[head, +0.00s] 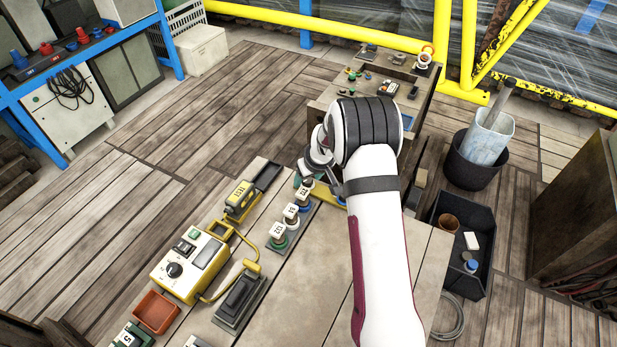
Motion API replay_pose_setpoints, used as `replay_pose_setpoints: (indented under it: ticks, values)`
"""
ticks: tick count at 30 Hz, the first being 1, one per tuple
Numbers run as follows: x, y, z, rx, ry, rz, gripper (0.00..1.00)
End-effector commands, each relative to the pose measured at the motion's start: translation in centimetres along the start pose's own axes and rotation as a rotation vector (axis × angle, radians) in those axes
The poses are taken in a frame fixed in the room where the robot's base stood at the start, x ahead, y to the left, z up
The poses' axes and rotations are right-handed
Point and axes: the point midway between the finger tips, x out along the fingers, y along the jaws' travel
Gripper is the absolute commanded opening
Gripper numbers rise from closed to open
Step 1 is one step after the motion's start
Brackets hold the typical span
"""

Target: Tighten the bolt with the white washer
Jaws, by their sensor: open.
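Several upright fittings with white labelled tops stand in a slanting row on the pale wooden bench (310,270): a near one (278,230) with green below its top, a middle one (291,212) and a far one (304,194) with blue at its base. I cannot make out which bolt has the white washer. My gripper (308,176) is open at the far end of the row, close to the far fitting. My own wrist and arm partly hide it, its fingertips are hard to see, and I cannot tell whether it touches anything.
A yellow-framed control box (190,263), a yellow meter (240,198) and an orange tray (157,312) are left of the row. A dark bin (478,290) with a few items stands right of the bench. A cluttered table (330,92) is behind. Open floor lies left.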

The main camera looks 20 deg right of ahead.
Motion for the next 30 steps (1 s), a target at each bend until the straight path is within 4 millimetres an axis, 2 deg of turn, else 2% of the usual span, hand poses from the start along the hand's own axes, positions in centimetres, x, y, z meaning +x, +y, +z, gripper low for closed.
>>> replay_pose_setpoints:
  ticks: [2, 12, 23, 30]
  values:
    - [-0.01, 0.0, 0.0, 0.0, 0.0, 0.0, 0.61]
    - [-0.03, 0.0, 0.01, 0.0, 0.0, 0.0, 0.0]
    - [-0.04, -0.03, 0.01, 0.023, 0.0, 0.01, 0.0]
    - [-0.02, -0.16, 0.03, 0.138, -0.001, 0.059, 0.0]
